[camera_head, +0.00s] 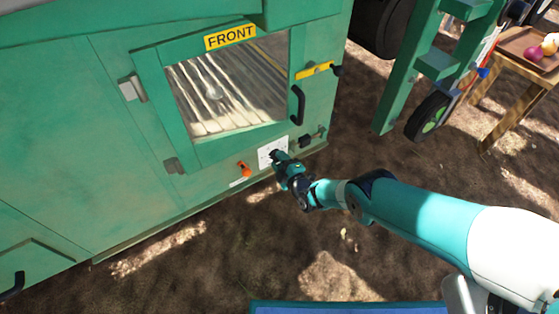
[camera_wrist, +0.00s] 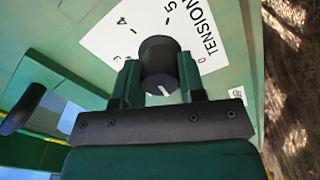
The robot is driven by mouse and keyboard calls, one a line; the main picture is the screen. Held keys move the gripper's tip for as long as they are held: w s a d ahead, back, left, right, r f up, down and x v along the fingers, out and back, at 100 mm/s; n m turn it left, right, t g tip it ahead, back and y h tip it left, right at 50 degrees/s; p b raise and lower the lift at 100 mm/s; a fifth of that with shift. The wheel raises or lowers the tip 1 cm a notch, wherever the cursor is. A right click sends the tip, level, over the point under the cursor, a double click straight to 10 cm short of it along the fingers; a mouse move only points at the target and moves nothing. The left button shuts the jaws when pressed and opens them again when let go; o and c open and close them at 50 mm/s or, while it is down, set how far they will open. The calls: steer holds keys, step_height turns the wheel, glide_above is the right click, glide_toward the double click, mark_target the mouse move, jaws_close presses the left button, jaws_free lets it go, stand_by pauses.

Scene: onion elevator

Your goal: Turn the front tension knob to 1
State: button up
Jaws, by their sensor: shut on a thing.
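The black front tension knob (camera_wrist: 158,56) sits on a white dial plate marked TENSION (camera_wrist: 100,38) in the wrist view. The numbers 4, 5 and 0 are readable around it; the lower part of the dial is hidden by my gripper. A white mark shows on the knob's lower end, towards my gripper's palm; I cannot tell which number it points to. My gripper (camera_wrist: 159,78) is shut on the knob, one finger on each side. In the head view my gripper (camera_head: 277,157) reaches the white plate (camera_head: 265,152) below the FRONT window and hides the knob.
An orange-red switch (camera_head: 243,168) is left of the plate, and a black fitting (camera_head: 305,141) is right of it. Above are the window door's black handle (camera_head: 297,104) and yellow latch (camera_head: 315,70). A wooden table (camera_head: 510,118) with onions stands at the far right. Bare ground lies below.

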steer(key=o, duration=0.9)
steer(key=shift+o, duration=0.2)
steer(key=p+v, duration=1)
steer(key=v, duration=0.7)
steer(key=shift+s+d, duration=0.2)
